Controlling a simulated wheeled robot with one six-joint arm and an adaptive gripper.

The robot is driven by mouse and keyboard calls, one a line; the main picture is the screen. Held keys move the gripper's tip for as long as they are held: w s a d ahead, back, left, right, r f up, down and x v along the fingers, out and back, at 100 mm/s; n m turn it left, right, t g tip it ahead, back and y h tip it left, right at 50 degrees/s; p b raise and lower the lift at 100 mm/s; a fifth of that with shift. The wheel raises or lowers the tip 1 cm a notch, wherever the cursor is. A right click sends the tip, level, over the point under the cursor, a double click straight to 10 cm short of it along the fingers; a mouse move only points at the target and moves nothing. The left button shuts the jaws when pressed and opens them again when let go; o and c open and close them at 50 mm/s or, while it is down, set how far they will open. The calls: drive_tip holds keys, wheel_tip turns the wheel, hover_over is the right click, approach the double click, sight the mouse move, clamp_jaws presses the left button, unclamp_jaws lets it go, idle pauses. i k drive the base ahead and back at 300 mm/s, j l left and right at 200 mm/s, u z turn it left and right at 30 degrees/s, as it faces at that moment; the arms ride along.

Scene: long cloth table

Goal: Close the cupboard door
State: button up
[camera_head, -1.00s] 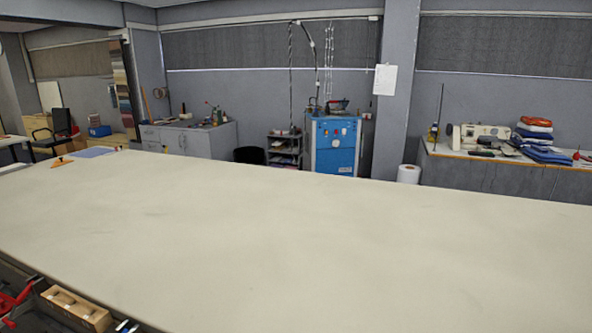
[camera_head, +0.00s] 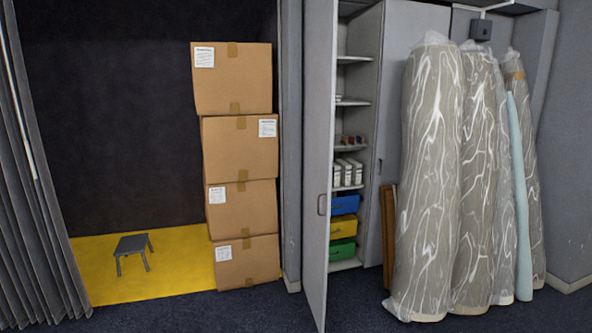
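A tall grey cupboard stands right of centre. Its left door (camera_head: 317,150) is swung open toward me and seen nearly edge-on, with a small handle (camera_head: 321,205) low on it. The right door (camera_head: 398,80) looks shut, its lower part hidden behind wrapped rolls. Through the opening I see shelves (camera_head: 352,103) with small boxes, white binders and blue, yellow and green bins (camera_head: 343,229). My gripper is not in view.
Wrapped fabric rolls (camera_head: 433,180) lean at the right of the cupboard. Stacked cardboard boxes (camera_head: 240,150) stand left of the door, past a grey pillar (camera_head: 291,130). A small stool (camera_head: 132,246) is on a yellow floor patch. Dark carpet (camera_head: 210,312) lies clear in front.

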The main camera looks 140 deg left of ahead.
sight(319, 20)
drive_tip(key=u, duration=3.85)
